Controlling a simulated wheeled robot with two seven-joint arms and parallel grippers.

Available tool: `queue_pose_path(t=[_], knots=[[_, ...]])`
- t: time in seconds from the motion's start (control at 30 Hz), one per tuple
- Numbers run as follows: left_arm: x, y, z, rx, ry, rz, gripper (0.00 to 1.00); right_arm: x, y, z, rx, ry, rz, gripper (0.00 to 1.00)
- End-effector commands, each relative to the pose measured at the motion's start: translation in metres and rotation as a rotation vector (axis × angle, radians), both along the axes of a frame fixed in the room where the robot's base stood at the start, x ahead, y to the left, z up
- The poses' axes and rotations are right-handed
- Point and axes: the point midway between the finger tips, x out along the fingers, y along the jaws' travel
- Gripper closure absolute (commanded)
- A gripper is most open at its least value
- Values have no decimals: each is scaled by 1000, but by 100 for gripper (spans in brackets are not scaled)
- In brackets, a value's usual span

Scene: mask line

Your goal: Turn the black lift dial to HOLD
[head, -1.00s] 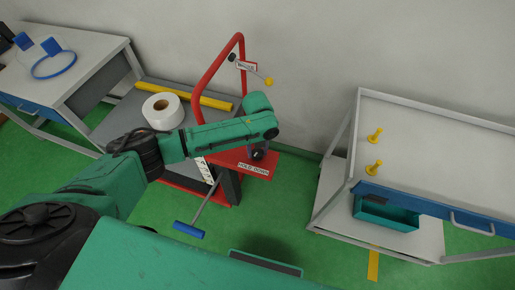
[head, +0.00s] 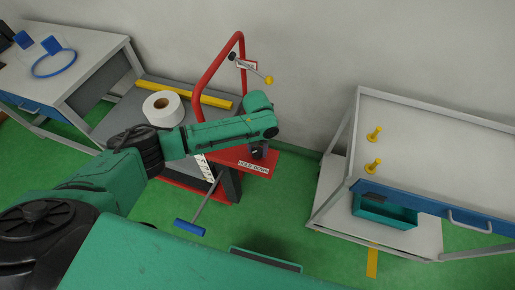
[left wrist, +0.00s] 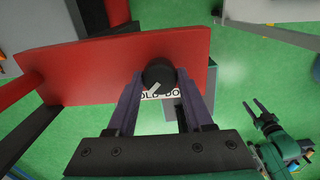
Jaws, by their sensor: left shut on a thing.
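The black lift dial (left wrist: 158,72) sits on the red panel (left wrist: 90,70) of the lift. Its white pointer mark slants down and left in the left wrist view, toward a partly hidden white label reading "OLD DO". In the head view the label reads HOLD DOWN (head: 254,167). My left gripper (left wrist: 159,84) is shut on the dial, one finger on each side. In the head view it points down at the panel and the dial is mostly hidden. My right gripper (left wrist: 256,111) shows at the lower right of the left wrist view, open and empty, away from the lift.
The lift has a red hoop handle (head: 206,82) and a blue-ended pedal (head: 190,228). A white roll (head: 163,108) and a yellow bar lie on its grey deck. A white bench (head: 430,150) with yellow pegs stands right, a desk (head: 80,60) left. Green floor lies between.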

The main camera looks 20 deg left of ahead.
Motion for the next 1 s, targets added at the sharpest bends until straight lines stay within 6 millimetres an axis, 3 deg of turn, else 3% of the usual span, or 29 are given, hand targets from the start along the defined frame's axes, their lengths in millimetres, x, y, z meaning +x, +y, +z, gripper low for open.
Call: queue_pose_path(t=[0.3,0.33,0.4,0.77,0.87,1.0], knots=[[3,0,3,-1,-8,-2,100,0,0,0,0,0,0,51],[3,0,3,-1,-8,-2,41,0,0,0,0,0,0,51],[2,0,2,0,-6,-2,19,0,0,0,0,0,0,51],[1,0,5,-1,-3,-2,19,0,-1,0,-1,1,1,51],[2,-1,20,-3,-5,-3,19,0,-1,-2,-1,1,1,51],[2,0,58,-3,-9,-4,19,-1,-1,-6,-1,1,1,51]])
